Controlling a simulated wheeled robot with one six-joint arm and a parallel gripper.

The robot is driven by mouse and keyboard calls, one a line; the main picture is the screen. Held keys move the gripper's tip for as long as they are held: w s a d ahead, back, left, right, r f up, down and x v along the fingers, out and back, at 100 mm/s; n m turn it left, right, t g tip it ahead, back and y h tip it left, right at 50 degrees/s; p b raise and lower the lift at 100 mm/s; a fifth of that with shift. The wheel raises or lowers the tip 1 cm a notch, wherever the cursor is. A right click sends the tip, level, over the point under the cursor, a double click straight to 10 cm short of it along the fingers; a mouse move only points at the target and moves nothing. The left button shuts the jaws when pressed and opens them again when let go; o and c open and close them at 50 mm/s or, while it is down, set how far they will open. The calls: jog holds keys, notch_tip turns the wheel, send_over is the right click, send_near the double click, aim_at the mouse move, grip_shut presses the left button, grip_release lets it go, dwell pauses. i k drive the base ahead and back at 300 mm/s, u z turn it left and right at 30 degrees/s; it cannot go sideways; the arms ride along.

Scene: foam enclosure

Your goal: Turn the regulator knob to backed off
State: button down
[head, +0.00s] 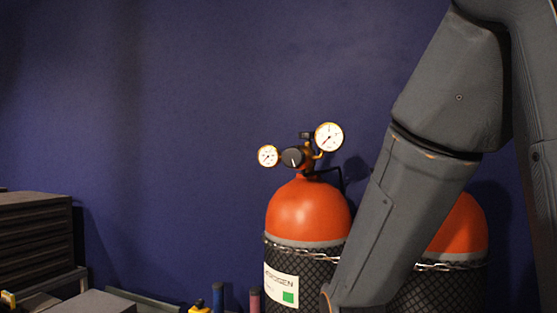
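The regulator knob (293,157) is a round black knob with a pale mark on its face. It sits on the brass regulator between a smaller gauge (268,156) at left and a larger gauge (329,137) at upper right. Both gauges have white faces and gold rims. The regulator stands on top of an orange-topped cylinder (305,213) with a black mesh sleeve and a hydrogen label. My arm comes down from the upper right, in front of the cylinders and to the right of the knob. My gripper is out of the picture, below the frame.
A second orange cylinder (463,228) stands at right, partly behind my arm. A chain (440,266) runs across the cylinders. A dark drawer cabinet (36,240) is at left. Small coloured bottles (217,297) stand at the bottom. The space left of the regulator is clear before the blue wall.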

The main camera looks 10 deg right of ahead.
aim_at(294, 158)
jog(key=z, duration=1.75)
jog(key=k, duration=0.8)
jog(key=u, duration=0.3)
